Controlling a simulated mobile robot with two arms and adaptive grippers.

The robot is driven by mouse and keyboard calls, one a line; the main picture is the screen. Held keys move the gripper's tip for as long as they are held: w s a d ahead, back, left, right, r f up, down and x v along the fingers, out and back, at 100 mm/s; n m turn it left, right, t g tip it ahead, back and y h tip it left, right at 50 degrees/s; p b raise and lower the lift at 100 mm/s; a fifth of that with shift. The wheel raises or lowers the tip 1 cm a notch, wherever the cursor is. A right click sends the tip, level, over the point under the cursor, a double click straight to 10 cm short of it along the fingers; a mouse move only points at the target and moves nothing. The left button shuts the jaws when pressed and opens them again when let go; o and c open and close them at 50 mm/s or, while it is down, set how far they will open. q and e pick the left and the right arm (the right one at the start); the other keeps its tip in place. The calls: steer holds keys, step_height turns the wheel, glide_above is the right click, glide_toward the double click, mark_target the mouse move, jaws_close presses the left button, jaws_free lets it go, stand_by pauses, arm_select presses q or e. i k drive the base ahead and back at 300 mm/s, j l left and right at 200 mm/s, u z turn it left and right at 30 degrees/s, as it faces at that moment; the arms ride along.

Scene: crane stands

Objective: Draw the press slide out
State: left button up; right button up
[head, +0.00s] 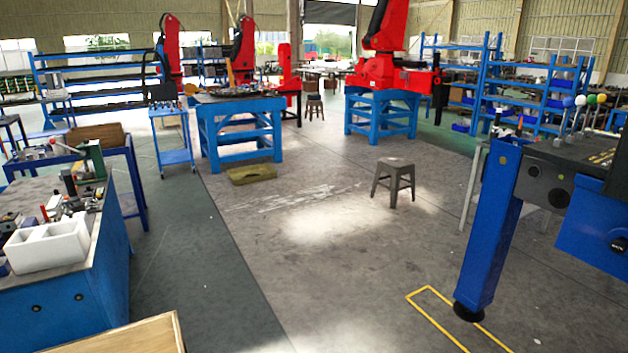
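No part that I can clearly tell as the press slide shows in the head view. A large red machine (385,62) stands on a blue steel stand (381,112) at the back centre right. More red machines (243,45) stand at the back left of centre, behind a blue stand (240,130) with a dark round part on top. A blue machine (490,225) with a dark top and several ball-ended levers (580,100) stands close at the right, cut off by the edge. Neither of my grippers is in view.
A blue workbench (70,290) with a white divided box (47,245) and tools stands at the near left. A wooden edge (125,340) shows at the bottom left. A grey stool (393,182) stands on the open middle floor. Yellow tape (438,322) marks the floor at the near right.

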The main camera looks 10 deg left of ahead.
mark_target(89, 175)
steer(key=i+u, duration=0.1)
steer(key=i, duration=0.4)
steer(key=i+l+u, duration=0.15)
steer(key=i, duration=0.35)
steer(key=i+l+u, duration=0.1)
steer(key=i, duration=0.4)
steer(key=i+l+u, duration=0.1)
steer(key=i, duration=0.4)
steer(key=i+l+u, duration=0.15)
steer(key=i, duration=0.35)
steer(key=i+j+u, duration=0.15)
steer(key=i+u, duration=0.2)
steer(key=i, duration=0.15)
steer(key=i+u, duration=0.3)
steer(key=i, duration=0.2)
steer(key=i+l+u, duration=0.15)
steer(key=i+u, duration=0.2)
steer(key=i, duration=0.15)
steer(key=i+l+u, duration=0.35)
steer(key=i+j+u, duration=0.15)
steer(key=i+u, duration=0.25)
steer(key=i, duration=0.15)
steer(key=i+u, duration=0.4)
steer(key=i, duration=0.15)
